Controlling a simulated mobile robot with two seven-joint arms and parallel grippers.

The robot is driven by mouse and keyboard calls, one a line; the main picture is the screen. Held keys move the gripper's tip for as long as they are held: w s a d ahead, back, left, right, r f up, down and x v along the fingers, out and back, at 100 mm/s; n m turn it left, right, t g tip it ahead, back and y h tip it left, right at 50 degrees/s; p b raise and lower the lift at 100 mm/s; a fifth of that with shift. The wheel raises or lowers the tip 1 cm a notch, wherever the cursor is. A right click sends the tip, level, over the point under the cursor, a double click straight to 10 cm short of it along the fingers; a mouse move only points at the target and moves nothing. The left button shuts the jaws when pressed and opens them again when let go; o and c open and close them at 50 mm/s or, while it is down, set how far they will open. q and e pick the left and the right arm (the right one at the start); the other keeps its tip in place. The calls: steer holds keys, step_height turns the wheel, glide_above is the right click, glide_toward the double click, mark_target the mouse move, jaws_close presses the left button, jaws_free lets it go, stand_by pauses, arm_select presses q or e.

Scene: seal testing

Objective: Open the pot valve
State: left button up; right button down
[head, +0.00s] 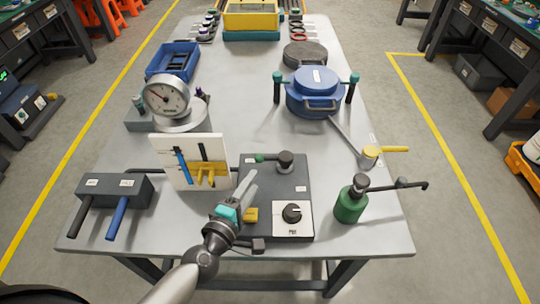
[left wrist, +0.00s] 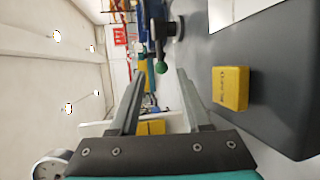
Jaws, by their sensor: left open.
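The blue lidded pot (head: 316,95) stands at the right back of the table, with teal-topped clamps at its sides. A grey pipe runs from it to a brass fitting with a yellow lever (head: 392,149) near the right edge. A dark panel box (head: 272,205) carries a black valve body (head: 286,162) with a green-knobbed lever (head: 260,158). My left gripper (head: 250,178) is open and empty over this box, just in front of the lever. In the left wrist view the green knob (left wrist: 161,67) appears between the open fingertips (left wrist: 160,76), seemingly beyond them. Contact is not visible.
A yellow block (left wrist: 230,88) and a white dial plate (head: 292,218) are on the box. A white tool board (head: 215,148) and pressure gauge (head: 166,97) stand left. A green bottle (head: 351,204) stands right. The table centre is clear.

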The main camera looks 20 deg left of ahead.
mark_target(269, 158)
arm_select(q)
steer(key=w, duration=0.3)
steer(key=w+d+f+b, duration=0.1)
steer(key=w, duration=0.3)
steer(key=w+f, duration=0.1)
steer(key=w, duration=0.3)
steer(key=shift+w+d, duration=0.15)
steer(key=shift+w, duration=0.05)
jaws_close()
stand_by(1.1)
